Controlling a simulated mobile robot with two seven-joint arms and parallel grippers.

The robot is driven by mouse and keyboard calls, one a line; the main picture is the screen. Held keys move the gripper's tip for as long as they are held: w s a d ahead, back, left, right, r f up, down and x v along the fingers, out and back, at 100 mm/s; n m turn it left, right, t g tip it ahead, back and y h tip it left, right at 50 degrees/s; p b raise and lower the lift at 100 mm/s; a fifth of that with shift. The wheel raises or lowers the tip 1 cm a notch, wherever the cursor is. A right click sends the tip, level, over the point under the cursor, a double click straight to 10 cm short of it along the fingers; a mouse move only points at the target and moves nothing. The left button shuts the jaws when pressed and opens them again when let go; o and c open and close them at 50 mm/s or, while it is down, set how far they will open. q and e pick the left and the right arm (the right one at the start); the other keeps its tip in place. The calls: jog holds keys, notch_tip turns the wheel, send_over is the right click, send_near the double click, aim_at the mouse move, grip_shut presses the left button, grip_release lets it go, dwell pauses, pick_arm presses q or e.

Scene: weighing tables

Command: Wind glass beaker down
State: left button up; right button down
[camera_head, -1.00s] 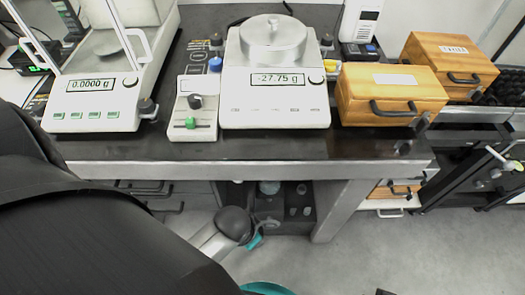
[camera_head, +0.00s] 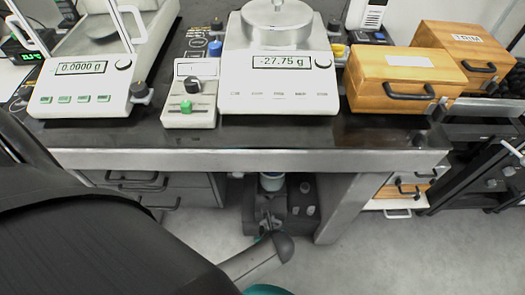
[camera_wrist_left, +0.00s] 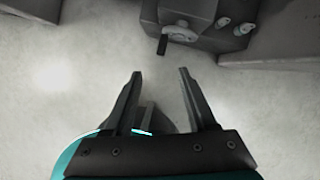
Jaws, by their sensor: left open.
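My right gripper is out of view.
The dark table (camera_head: 300,133) carries a balance with a pan (camera_head: 278,85) reading -27.75 g, a small control box (camera_head: 190,105), another balance (camera_head: 85,85) reading 0.0000 g and wooden boxes (camera_head: 405,75). A drawer unit and a table leg (camera_head: 350,205) flank the device. The floor (camera_head: 365,270) is clear.

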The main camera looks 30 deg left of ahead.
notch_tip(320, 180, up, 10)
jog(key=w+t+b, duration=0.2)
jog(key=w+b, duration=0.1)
jog(key=b, duration=0.3)
pick_arm(q)
jog(key=w+a+f+m+b, duration=0.1)
jog(key=f+b, duration=0.1)
jog(key=f, duration=0.3)
jog(key=w+a+f+m+b, duration=0.1)
jog(key=f+b, duration=0.1)
jog(key=f, duration=0.3)
jog(key=w+a+f+m+b, duration=0.1)
jog(key=f+m+b, duration=0.1)
jog(key=f, duration=0.3)
jog(key=shift+w+a, duration=0.2)
jog(key=shift+w, duration=0.05)
jog(key=shift+w+a+f+b, duration=0.15)
jog(key=shift+a+f+b, duration=0.05)
jog(key=shift+f+b, duration=0.4)
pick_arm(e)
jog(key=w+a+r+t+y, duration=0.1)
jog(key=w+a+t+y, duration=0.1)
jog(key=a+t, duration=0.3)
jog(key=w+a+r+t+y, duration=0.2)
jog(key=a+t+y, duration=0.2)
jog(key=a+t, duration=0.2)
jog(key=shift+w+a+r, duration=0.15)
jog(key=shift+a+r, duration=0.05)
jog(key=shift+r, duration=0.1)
